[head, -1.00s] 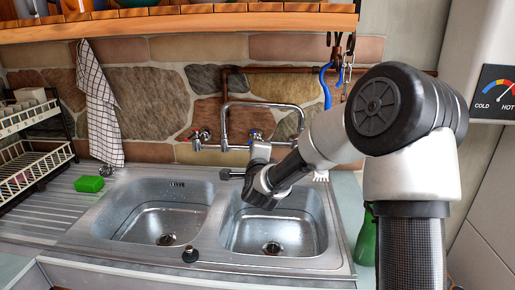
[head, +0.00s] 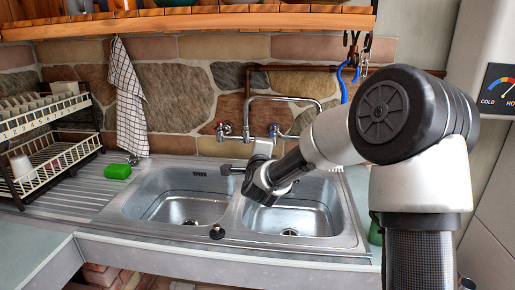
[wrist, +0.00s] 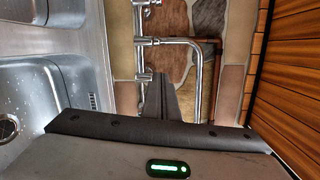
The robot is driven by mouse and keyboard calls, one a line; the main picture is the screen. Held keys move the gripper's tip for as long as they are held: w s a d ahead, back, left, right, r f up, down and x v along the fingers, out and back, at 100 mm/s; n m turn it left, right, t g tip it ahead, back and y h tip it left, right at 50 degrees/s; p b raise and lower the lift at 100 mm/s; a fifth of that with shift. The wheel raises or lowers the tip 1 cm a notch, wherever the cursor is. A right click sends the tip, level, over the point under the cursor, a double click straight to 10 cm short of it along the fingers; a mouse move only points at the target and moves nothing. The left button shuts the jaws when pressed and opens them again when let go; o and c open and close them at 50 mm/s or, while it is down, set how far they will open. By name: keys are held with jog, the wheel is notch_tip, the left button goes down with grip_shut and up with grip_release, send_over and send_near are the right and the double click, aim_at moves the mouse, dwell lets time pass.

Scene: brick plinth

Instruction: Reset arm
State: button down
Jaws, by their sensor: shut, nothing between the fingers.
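My arm reaches in from the right of the head view. My gripper (head: 229,169) is near the tap, above the back of the double sink, and points left. In the wrist view my gripper (wrist: 160,80) shows as dark fingers close together, shut with nothing between them. The fingers lie in front of the tap and the stone wall in that view. I cannot tell whether they touch the tap.
The steel double sink (head: 232,240) lies below my arm, with the tap (head: 284,99) behind it. A green sponge (head: 117,171) sits on the drainboard near a dish rack (head: 50,150). A checked towel (head: 128,100) hangs on the wall. A wooden shelf (head: 190,22) runs above.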

jog(key=s+a+r+n+g+y, duration=0.1)
jog(key=s+n+g+y, duration=0.15)
jog(key=s+n, duration=0.5)
jog(key=s+a+r+n+g+y, duration=0.1)
jog(key=s+a+r+n+g, duration=0.15)
jog(key=s+n, duration=0.45)
jog(key=s+d+f+n+g+h, duration=0.15)
jog(key=s+d, duration=0.25)
jog(key=s, duration=0.6)
jog(key=s+d+f+n+g, duration=0.2)
jog(key=s+d+n+g, duration=0.1)
jog(key=s, duration=0.6)
jog(key=s+d+f+n+g+h, duration=0.15)
jog(key=s+d, duration=0.25)
jog(key=s, duration=0.6)
notch_tip(320, 180, up, 15)
jog(key=p, duration=1.5)
jog(key=shift+s+d+r+g+p, duration=0.2)
jog(key=shift+s+d+g+p, duration=0.1)
jog(key=shift+s+g, duration=0.1)
